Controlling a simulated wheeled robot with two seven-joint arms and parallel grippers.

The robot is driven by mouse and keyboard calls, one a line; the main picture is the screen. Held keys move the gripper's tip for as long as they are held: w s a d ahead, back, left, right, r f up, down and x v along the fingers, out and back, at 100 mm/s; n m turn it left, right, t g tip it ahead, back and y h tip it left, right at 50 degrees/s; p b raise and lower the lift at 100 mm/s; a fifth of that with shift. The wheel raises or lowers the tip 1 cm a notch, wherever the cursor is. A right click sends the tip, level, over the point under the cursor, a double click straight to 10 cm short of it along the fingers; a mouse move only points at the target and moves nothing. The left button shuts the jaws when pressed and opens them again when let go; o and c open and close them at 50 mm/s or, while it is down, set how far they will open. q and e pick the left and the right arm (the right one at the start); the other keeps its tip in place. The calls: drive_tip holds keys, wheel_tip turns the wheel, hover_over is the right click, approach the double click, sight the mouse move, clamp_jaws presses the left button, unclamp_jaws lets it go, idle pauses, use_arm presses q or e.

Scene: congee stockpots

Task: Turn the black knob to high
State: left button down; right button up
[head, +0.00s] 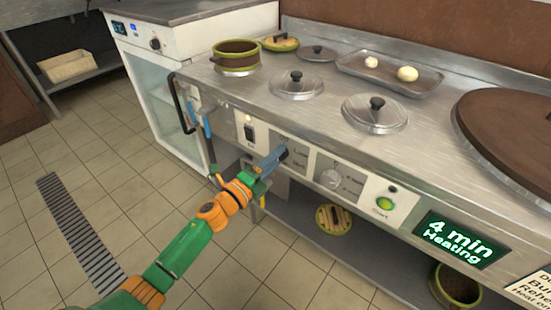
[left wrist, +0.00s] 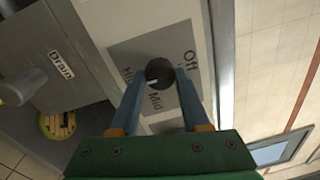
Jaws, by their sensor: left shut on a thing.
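The black knob (left wrist: 160,72) sits on a grey label plate (left wrist: 185,40) on the stove's front panel. In the left wrist view its white mark points down-left, roughly between the words "Mid" and a partly covered word that looks like "High". "Off" reads on the right. My left gripper (left wrist: 160,80) is shut on the knob, one blue finger on each side. In the head view the left gripper (head: 279,156) reaches the panel and mostly hides the knob. My right gripper is in neither view.
A grey-white knob (head: 331,178), a green start button (head: 385,204) and a display (head: 460,240) reading "4 min Heating" are right of my gripper. A switch (head: 249,133) is left. Lids (head: 297,85) and a tray (head: 402,73) rest on the counter above.

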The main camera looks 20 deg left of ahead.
use_arm(q)
drive_tip(key=shift+c, duration=1.9)
unclamp_jaws()
drive_tip(key=v, duration=0.7)
drive_tip(key=shift+p, duration=0.4)
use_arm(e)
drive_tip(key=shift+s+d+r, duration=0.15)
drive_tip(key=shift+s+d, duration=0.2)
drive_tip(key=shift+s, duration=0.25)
